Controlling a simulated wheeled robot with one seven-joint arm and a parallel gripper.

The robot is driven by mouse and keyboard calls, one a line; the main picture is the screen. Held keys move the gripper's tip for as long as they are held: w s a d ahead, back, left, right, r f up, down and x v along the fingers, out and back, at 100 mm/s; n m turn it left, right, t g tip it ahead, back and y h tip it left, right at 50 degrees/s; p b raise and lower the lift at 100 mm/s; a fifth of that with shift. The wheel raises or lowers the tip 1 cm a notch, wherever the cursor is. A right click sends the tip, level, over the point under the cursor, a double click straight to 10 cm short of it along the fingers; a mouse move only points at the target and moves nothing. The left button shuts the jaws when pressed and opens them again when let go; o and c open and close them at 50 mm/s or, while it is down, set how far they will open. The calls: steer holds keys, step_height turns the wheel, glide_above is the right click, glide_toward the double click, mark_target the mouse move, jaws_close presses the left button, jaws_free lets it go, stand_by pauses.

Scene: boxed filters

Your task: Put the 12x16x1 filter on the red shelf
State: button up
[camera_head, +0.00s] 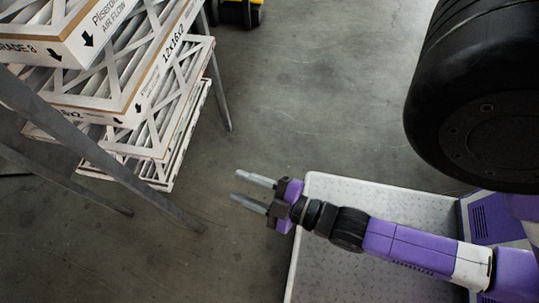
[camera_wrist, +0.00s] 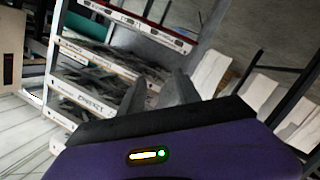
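A stack of white-framed filters (camera_head: 110,70) with crossed fronts and dark pleats stands at the upper left of the head view. One side label (camera_head: 172,58) there begins "12x16x"; I cannot read its last figure surely. Thinner filters (camera_head: 165,160) lie low in the stack. My gripper (camera_head: 252,190) is to the right of the stack, apart from it. Its two fingers are spread with nothing between them. In the wrist view its fingers (camera_wrist: 165,92) are dark and blurred.
A grey metal frame (camera_head: 100,165) with slanting legs crosses in front of the stack; another leg (camera_head: 220,95) stands to its right. Grey concrete floor (camera_head: 310,90) is clear between stack and arm. White boxes or panels (camera_wrist: 255,92) show at the right of the wrist view.

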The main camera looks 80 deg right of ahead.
steer(key=s+a+r+m+g+y, duration=0.1)
steer(key=s+a+r+m+y, duration=0.1)
steer(key=s+r+m, duration=0.3)
step_height(320, 180, up, 5)
steer(key=shift+s+a+f+y, duration=0.2)
steer(key=shift+s+a+y, duration=0.2)
steer(key=shift+s+y, duration=0.4)
step_height(320, 180, up, 27)
steer(key=p, duration=2.7)
steer(key=shift+r, duration=0.15)
steer(key=shift+d, duration=0.1)
